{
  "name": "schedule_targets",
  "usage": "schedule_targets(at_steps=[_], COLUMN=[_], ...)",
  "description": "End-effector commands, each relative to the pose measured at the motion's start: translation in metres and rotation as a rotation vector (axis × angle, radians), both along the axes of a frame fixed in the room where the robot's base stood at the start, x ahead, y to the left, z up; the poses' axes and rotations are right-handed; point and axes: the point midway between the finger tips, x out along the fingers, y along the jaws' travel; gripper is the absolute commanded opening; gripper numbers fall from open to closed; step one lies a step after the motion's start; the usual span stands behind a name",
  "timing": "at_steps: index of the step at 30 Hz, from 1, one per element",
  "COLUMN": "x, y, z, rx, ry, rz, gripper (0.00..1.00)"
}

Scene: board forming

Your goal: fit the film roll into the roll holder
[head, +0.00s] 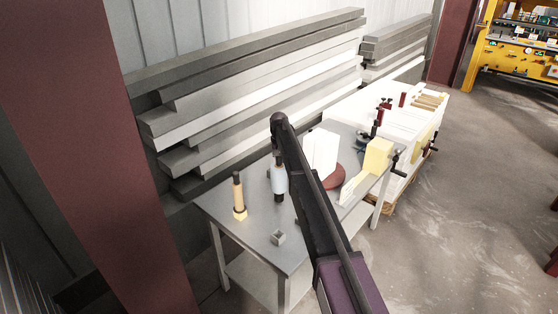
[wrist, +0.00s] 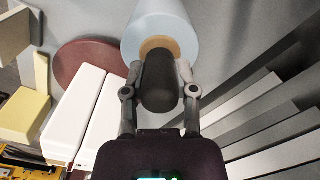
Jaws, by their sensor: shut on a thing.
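The film roll is a light blue cylinder with a tan core and black ends. It stands upright in the head view (head: 279,180) and fills the upper middle of the wrist view (wrist: 160,25). My gripper (wrist: 159,80) is shut on the roll's black upper end, one finger on each side. In the head view my arm partly hides the gripper and roll. A small grey square open-topped piece (head: 278,238), possibly the roll holder, sits on the table near its front edge. I cannot tell whether the roll touches the table.
A tan and black upright cylinder (head: 239,198) stands left of the roll on the grey table (head: 250,253). White blocks (head: 322,150), a dark red disc (head: 333,178) and a pale yellow block (head: 378,156) lie to the right. Stacked boards (head: 220,127) line the wall behind.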

Motion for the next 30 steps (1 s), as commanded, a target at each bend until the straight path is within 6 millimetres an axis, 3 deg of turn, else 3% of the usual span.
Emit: schedule_targets(at_steps=[26,27,30], x=[0.0,0.0,0.0], y=[0.0,0.0,0.0], z=[-0.015,-0.014,-0.014], rx=[0.0,0.0,0.0], ry=[0.0,0.0,0.0], rz=[0.0,0.0,0.0], gripper=[0.0,0.49,0.77])
